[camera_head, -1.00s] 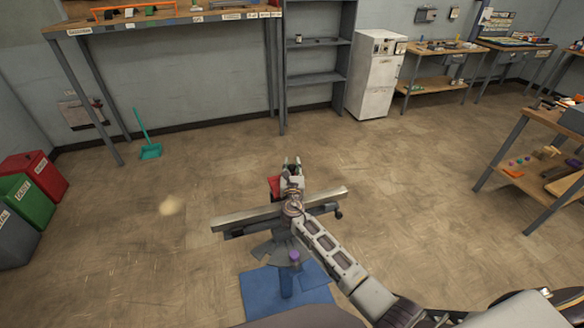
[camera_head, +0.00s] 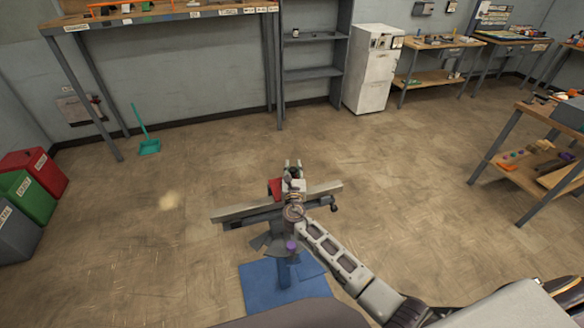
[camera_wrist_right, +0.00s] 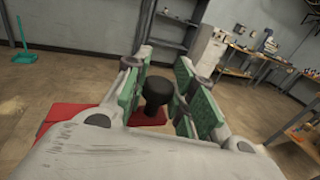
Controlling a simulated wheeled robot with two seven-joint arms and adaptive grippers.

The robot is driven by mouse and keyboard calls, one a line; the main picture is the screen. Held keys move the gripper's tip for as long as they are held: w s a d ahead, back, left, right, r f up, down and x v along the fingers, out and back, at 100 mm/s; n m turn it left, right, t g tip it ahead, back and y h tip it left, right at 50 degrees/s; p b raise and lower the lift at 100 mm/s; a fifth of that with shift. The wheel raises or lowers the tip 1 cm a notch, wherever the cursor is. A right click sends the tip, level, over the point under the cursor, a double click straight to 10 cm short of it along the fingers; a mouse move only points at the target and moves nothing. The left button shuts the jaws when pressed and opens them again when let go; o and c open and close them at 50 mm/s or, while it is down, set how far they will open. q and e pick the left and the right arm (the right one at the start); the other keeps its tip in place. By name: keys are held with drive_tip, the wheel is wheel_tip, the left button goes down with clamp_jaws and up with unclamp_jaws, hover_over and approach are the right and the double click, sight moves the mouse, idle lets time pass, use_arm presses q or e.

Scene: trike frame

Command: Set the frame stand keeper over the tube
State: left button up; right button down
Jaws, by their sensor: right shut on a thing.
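My right gripper (camera_head: 293,165) is above the far side of the stand in the head view. In the right wrist view its green-padded fingers (camera_wrist_right: 157,92) are closed around a black knob (camera_wrist_right: 157,88). The knob rises from a red piece (camera_wrist_right: 60,114), which I take as the keeper; its red side also shows left of the gripper in the head view (camera_head: 274,188). A long grey bar (camera_head: 238,213) crosses the stand below my right arm. My arm hides the middle of the bar, and I cannot tell the tube apart there. My left gripper is out of view.
The stand rises over a blue base (camera_head: 258,290). A purple-topped part (camera_head: 291,246) is near its post. A workbench (camera_head: 530,180) stands at the right and colored bins (camera_head: 35,190) at the left. The floor around the stand is clear.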

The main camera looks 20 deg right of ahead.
drive_tip(key=shift+f, duration=0.15)
drive_tip(key=c, duration=1.6)
unclamp_jaws()
drive_tip(key=shift+s+a, duration=0.1)
drive_tip(key=shift+c, duration=0.2)
drive_tip(key=o, duration=0.5)
drive_tip(key=shift+c, duration=0.2)
drive_tip(key=shift+o, duration=0.2)
drive_tip(key=shift+s, duration=0.1)
drive_tip(key=shift+v, duration=0.95)
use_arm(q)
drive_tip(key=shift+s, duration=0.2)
use_arm(e)
drive_tip(key=v, duration=1)
